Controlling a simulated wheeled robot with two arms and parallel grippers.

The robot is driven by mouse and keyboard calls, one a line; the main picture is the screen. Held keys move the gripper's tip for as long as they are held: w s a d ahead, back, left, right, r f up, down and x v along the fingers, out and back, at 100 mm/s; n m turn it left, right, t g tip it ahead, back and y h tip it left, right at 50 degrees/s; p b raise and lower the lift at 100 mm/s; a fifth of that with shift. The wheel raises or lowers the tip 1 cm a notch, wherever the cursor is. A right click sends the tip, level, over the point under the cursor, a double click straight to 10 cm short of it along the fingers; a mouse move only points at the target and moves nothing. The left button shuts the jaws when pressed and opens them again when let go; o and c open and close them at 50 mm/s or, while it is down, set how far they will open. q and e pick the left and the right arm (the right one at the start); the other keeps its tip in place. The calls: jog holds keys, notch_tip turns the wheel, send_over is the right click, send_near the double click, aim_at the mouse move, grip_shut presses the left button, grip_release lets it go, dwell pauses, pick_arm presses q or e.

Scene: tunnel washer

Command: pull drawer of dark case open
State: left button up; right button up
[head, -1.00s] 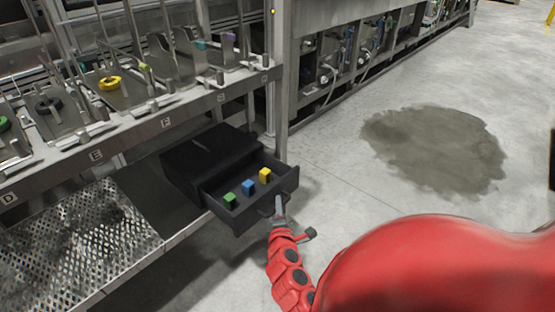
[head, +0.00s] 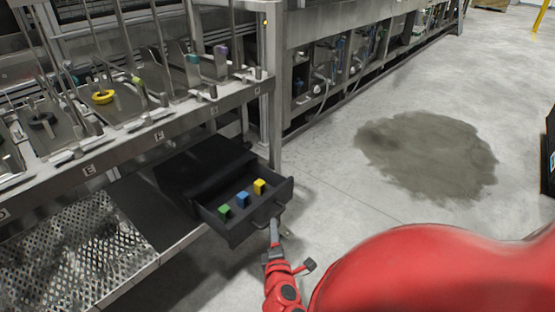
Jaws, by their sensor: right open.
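The dark case (head: 201,163) sits low under the machine's lettered rail. Its drawer (head: 246,229) stands pulled out toward me, with a handle (head: 265,215) on its front. A green block (head: 225,211), a blue block (head: 243,199) and a yellow block (head: 259,187) stand inside the drawer. My right gripper (head: 273,229) is open at the drawer front, close to the handle. I cannot tell whether the fingers touch the handle. My left gripper is not in view.
A perforated metal step (head: 76,250) lies left of the case. The lettered rail (head: 165,130) runs above it. A metal post (head: 275,90) stands right behind the drawer. A dark stain (head: 430,155) marks the clear floor at right.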

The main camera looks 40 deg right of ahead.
jog(key=p+v, duration=0.2)
jog(key=v, duration=0.8)
jog(key=shift+s, duration=0.2)
jog(key=shift+a, duration=0.15)
